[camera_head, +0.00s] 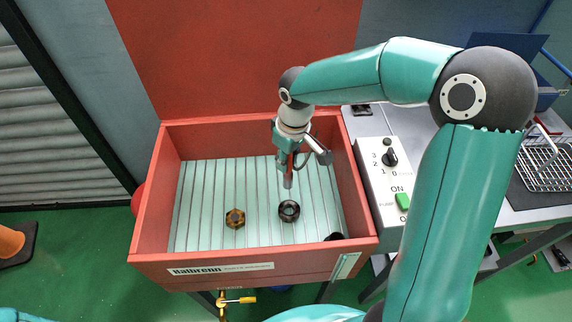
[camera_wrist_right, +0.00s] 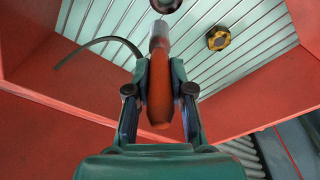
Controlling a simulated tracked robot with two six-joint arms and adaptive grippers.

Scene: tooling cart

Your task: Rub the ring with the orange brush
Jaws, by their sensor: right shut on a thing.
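The dark ring (camera_head: 289,219) lies on the ribbed floor of the red wash basin, right of the middle. It also shows at the top edge of the right wrist view (camera_wrist_right: 166,8), partly cut off. My right gripper (camera_head: 288,155) is shut on the orange brush (camera_wrist_right: 160,95), whose orange handle sits between the fingers. The brush's grey end (camera_head: 288,181) points down above the ring. In the head view it appears just short of the ring; I cannot tell whether they touch. My left gripper is not in view.
A brass hex nut (camera_head: 235,218) lies left of the ring. Red basin walls (camera_head: 150,190) surround the floor, with a tall red back panel (camera_head: 235,55). A control box (camera_head: 378,165) with a knob and green switch stands right. A grey cylinder (camera_head: 318,149) is beside my gripper.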

